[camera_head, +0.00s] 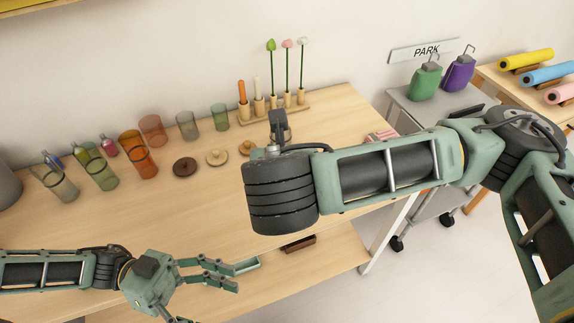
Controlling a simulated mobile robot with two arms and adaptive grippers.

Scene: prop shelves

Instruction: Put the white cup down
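I see no white cup in this view; my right arm hides part of the table. My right gripper (279,122) is mostly hidden behind its own thick dark wrist. Only a dark part of it shows above the wrist, over the back of the table near the wooden lids. Whether it holds anything is hidden. My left gripper (212,300) is low in the picture, in front of the table's front edge. Its fingers are spread and nothing shows between them; the lower finger is partly cut off by the frame.
The wooden table (110,218) holds several tinted glasses (145,163) at left and round lids (186,166). A peg rack (290,108) with coloured sticks stands behind. Green (425,82) and purple (458,73) containers stand on a grey cart. A lower shelf (333,257) shows below.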

